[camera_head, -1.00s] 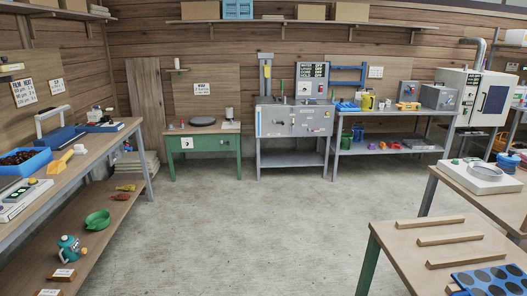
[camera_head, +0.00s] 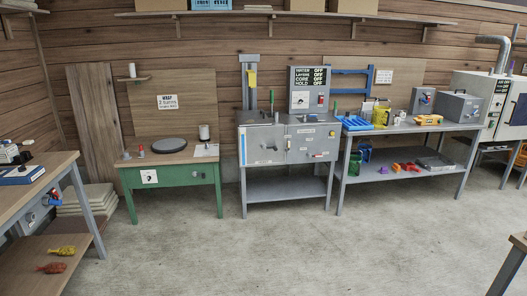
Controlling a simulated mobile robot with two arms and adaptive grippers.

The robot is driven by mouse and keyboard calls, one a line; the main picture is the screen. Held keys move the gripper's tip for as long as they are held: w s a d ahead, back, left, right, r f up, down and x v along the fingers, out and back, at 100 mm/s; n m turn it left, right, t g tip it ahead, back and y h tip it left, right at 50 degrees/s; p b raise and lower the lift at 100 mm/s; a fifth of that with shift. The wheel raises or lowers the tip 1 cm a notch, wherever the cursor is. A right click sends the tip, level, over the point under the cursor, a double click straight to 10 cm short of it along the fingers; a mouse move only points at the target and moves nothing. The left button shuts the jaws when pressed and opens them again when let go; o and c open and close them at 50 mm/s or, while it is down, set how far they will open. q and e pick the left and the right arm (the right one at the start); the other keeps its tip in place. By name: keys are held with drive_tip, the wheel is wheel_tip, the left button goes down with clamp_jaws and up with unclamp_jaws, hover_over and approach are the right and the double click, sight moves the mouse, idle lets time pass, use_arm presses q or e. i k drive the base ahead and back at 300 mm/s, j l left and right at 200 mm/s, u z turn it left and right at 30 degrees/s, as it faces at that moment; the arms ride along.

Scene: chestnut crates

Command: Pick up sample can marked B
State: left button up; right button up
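I cannot make out a can marked B in this view; any lettering on the small objects is too small to read. A white cylinder (camera_head: 204,132) stands upright at the back of the green table (camera_head: 172,178). A yellow container (camera_head: 380,117) stands on the grey bench (camera_head: 414,128) right of the machine. A green object (camera_head: 355,164) and a blue object (camera_head: 365,152) are on that bench's lower shelf. Neither of my grippers shows.
The grey machine (camera_head: 288,145) stands between the green table and the grey bench. A wooden bench (camera_head: 34,185) is at the left, with yellow and red objects on its lower shelf (camera_head: 50,262). A table corner (camera_head: 519,242) is at lower right. The concrete floor (camera_head: 290,250) between is clear.

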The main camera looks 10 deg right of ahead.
sight(396, 120)
drive_tip(key=i+l+z, duration=0.15)
drive_tip(key=i+z, duration=0.2)
drive_tip(key=i, duration=0.2)
drive_tip(key=i+z, duration=0.3)
drive_tip(key=i, duration=0.25)
drive_tip(key=i+j+z, duration=0.2)
drive_tip(key=i+z, duration=0.15)
drive_tip(key=i, duration=0.25)
drive_tip(key=i+j+z, duration=0.35)
drive_tip(key=i, duration=0.15)
